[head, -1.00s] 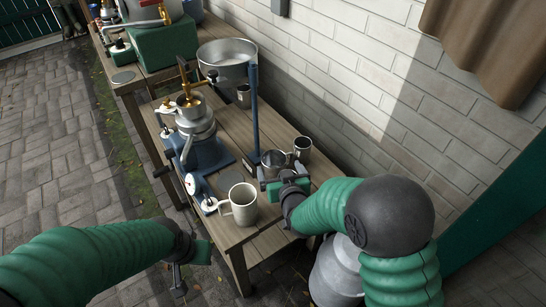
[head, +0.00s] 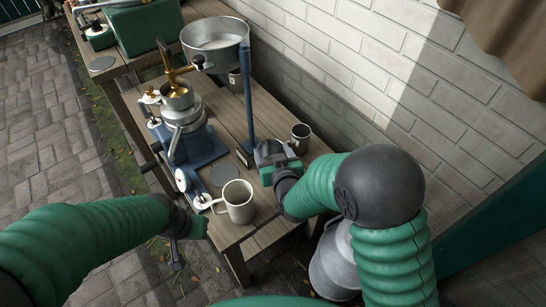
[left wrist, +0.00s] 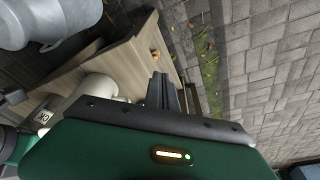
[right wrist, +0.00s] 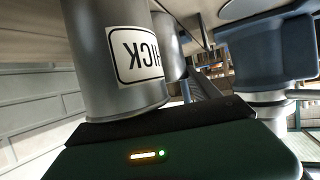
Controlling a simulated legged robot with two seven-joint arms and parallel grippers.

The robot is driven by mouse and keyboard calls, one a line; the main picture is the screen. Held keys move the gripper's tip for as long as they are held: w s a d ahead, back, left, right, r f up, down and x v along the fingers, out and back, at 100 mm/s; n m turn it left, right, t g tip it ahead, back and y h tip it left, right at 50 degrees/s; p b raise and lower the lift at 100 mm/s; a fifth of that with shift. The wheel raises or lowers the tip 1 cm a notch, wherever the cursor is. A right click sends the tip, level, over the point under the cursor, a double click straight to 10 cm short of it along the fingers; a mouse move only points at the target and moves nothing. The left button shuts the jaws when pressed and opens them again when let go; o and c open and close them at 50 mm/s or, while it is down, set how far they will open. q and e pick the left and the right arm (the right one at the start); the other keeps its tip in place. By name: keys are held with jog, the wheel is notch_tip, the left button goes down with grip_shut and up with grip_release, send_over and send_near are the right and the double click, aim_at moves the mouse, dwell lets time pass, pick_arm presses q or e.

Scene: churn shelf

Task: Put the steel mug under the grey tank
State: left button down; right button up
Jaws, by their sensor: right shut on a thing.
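My right gripper (head: 270,160) is shut on a steel mug (head: 266,149) by the blue post; arm and gripper cover much of it. The right wrist view shows this mug (right wrist: 115,60) close up, with a white label. I take the grey tank (head: 214,45) to be the round metal basin held high behind the post, with a dark-knobbed tap in front. A small labelled mug (head: 234,77) stands below it. Another steel mug (head: 300,138) stands by the wall. My left gripper (head: 175,250) hangs empty off the table's front left; its fingers (left wrist: 163,92) look together.
A cream mug (head: 239,202) stands at the table's (head: 262,236) near edge. A blue hand-cranked machine (head: 193,143) stands left, beside a grey disc (head: 224,175). The blue post (head: 248,105) rises between held mug and tank. A metal can (head: 335,262) stands on the floor.

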jog(key=shift+s+a+r, duration=0.1)
jog(key=shift+s, duration=0.05)
jog(key=c, duration=0.7)
grip_shut()
